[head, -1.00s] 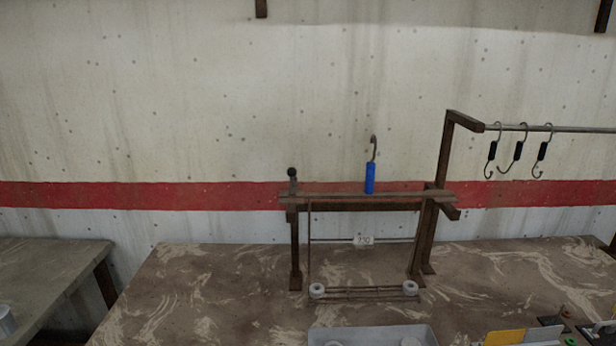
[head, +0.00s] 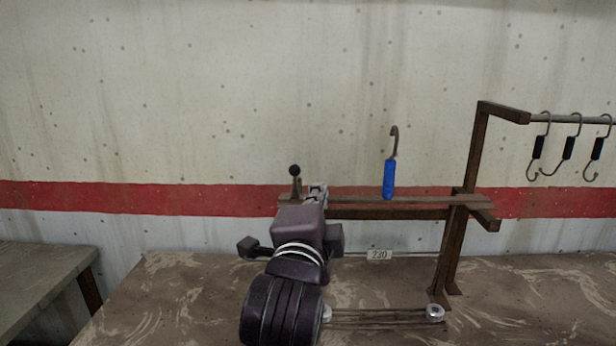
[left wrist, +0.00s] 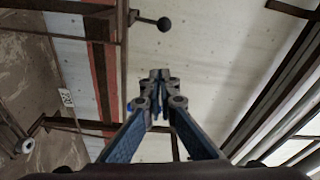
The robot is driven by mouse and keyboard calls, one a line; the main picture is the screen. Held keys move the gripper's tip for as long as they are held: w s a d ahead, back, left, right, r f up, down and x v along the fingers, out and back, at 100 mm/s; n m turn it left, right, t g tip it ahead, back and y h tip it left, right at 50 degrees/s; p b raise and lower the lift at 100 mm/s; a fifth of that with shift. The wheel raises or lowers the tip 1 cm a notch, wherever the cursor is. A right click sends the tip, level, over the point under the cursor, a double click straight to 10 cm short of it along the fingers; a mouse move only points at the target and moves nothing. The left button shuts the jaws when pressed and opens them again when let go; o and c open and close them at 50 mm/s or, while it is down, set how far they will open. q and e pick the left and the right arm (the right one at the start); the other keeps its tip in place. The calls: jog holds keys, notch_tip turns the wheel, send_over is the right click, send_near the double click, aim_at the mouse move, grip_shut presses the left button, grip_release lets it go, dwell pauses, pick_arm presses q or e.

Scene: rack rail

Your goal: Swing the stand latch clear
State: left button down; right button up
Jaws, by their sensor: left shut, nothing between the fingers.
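The stand (head: 455,212) is a brown frame with a horizontal top beam, standing on the stained table. Its latch (head: 295,171) is a short upright lever with a black ball knob at the beam's left end. In the left wrist view the latch knob (left wrist: 164,24) lies beyond the fingertips, apart from them. My left gripper (head: 318,190) is at the beam's left end, just right of the latch, and hides part of the stand. In the left wrist view its fingers (left wrist: 160,76) are together and empty. My right gripper is not in view.
A hook with a blue handle (head: 389,180) stands up at the beam. A small "230" tag (head: 379,255) hangs below it. Several black-sleeved hooks (head: 569,148) hang from a rail at right. A white roller (head: 435,312) sits low at the stand. The left table (head: 45,285) is bare.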

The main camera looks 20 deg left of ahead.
aim_at(296, 177)
pick_arm(q)
jog(key=shift+r, duration=0.4)
jog(key=w, duration=0.3)
jog(key=w+a+p, duration=0.1)
jog(key=w, duration=0.2)
jog(key=w+p, duration=0.1)
jog(key=w, duration=0.3)
jog(key=shift+w+a+r, duration=0.1)
jog(key=shift+a+r, duration=0.15)
jog(key=shift+r, duration=0.1)
jog(key=a, duration=0.1)
jog(key=s+a, duration=0.1)
jog(key=a+p, duration=0.1)
jog(key=shift+s+f, duration=0.35)
jog(key=shift+s, duration=0.05)
jog(key=shift+s+a, duration=0.2)
jog(key=shift+a, duration=0.05)
jog(key=shift+f, duration=0.1)
jog(key=shift+d, duration=0.1)
